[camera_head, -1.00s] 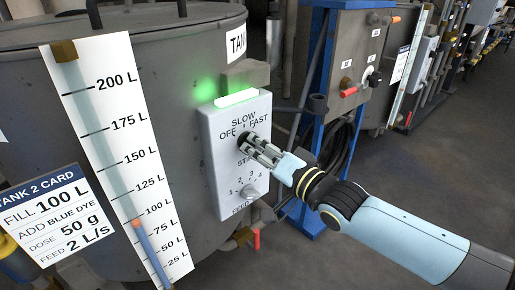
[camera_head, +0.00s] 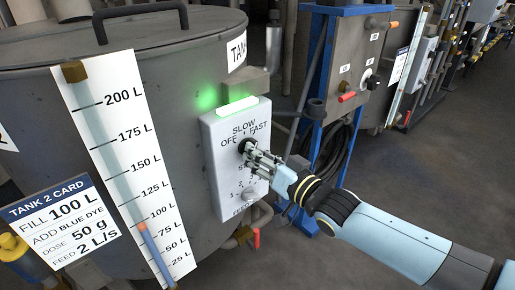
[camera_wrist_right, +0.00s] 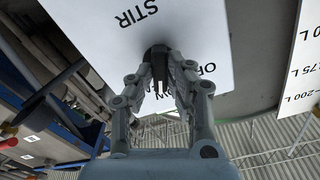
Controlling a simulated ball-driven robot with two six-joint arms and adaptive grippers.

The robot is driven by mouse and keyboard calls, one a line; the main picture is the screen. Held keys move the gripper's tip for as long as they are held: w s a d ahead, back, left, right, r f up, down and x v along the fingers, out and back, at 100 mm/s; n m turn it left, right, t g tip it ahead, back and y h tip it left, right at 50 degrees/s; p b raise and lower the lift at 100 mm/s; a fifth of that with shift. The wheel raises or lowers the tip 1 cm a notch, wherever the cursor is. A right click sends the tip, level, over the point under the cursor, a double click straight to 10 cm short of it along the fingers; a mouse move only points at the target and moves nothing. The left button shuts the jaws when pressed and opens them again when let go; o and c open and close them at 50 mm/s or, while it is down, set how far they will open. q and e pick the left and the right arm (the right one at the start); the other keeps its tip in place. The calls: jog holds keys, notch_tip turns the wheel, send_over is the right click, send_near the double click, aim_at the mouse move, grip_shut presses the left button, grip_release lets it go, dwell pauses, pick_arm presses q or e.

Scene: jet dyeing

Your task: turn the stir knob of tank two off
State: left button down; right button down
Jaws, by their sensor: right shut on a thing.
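The stir knob (camera_head: 243,146) is a small dark knob on the white control panel (camera_head: 215,165) of tank two, under the words OFF, SLOW and FAST. My right gripper (camera_head: 250,152) is shut on it, and its fingers hide most of the knob and part of the STIR lettering. In the right wrist view the dark knob (camera_wrist_right: 158,58) sits between the fingertips, with a white mark on it. I cannot tell which setting the mark points to. The green light bar (camera_head: 237,105) on top of the panel is lit. My left gripper is out of view.
The feed knob (camera_head: 249,193) is low on the same panel, close under my right gripper. A red-handled valve (camera_head: 256,238) hangs below. A blue frame (camera_head: 317,120) with another control box (camera_head: 350,60) stands to the right. The floor at the lower right is clear.

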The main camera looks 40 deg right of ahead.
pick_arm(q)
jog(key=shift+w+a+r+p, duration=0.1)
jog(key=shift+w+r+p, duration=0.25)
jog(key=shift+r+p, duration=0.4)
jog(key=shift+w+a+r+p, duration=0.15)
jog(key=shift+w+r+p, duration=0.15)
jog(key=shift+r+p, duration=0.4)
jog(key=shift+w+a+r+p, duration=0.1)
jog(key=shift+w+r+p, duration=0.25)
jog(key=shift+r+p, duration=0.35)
pick_arm(e)
jog(key=shift+n, duration=7)
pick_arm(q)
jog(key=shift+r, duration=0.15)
pick_arm(e)
jog(key=shift+f, duration=0.1)
jog(key=c, duration=1.3)
grip_release()
jog(key=s, duration=0.8)
jog(key=s+d, duration=0.1)
jog(key=s, duration=0.3)
